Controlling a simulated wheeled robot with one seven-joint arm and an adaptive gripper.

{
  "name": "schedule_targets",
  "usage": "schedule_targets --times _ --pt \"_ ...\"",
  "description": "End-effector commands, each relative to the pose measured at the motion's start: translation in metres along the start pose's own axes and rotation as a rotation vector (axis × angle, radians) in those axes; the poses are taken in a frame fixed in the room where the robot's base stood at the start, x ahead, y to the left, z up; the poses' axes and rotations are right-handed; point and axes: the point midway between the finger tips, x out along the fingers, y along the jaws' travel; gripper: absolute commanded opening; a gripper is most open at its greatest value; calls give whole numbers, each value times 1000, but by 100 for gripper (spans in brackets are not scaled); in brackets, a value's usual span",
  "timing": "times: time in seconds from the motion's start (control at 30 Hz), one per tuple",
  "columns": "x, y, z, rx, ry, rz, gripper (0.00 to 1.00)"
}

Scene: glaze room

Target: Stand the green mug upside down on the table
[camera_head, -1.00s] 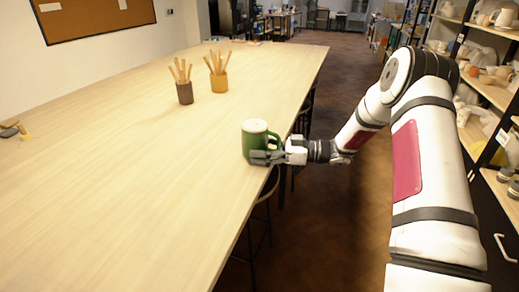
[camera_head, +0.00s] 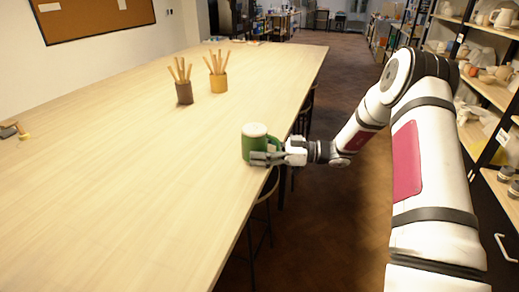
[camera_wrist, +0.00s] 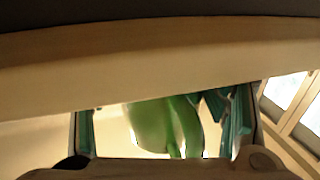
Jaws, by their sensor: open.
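The green mug (camera_head: 253,143) stands at the right edge of the table (camera_head: 150,170), with a pale round face on top and its handle to the right. I cannot tell for sure whether that face is its base or its opening. My gripper (camera_head: 264,158) is low beside the mug, its fingers reaching past the near side and hiding part of its lower body. In the wrist view the mug (camera_wrist: 150,123) shows between the two fingers (camera_wrist: 160,130), with gaps at both sides, so the gripper is open around it. The mug's foot is partly hidden.
A brown cup (camera_head: 184,93) and an ochre cup (camera_head: 218,83), both holding wooden tools, stand farther back on the table. Small items (camera_head: 14,130) lie at the far left. The table between is clear. Shelves of pottery (camera_head: 485,85) line the right side.

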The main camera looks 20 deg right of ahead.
Motion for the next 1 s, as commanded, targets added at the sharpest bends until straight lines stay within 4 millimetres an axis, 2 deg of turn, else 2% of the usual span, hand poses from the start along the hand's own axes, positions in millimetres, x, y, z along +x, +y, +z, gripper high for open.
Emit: schedule_targets --times 0.07,0.3,0.5,0.7,1.0 --pt "-7 -4 1 11 -12 -3 84" --pt "-60 -1 -1 6 -5 -1 84" --pt "-97 -1 -3 5 -2 -2 84" --pt "-116 -1 -4 4 -1 -4 84" --pt "-120 -1 -5 4 0 -5 84"
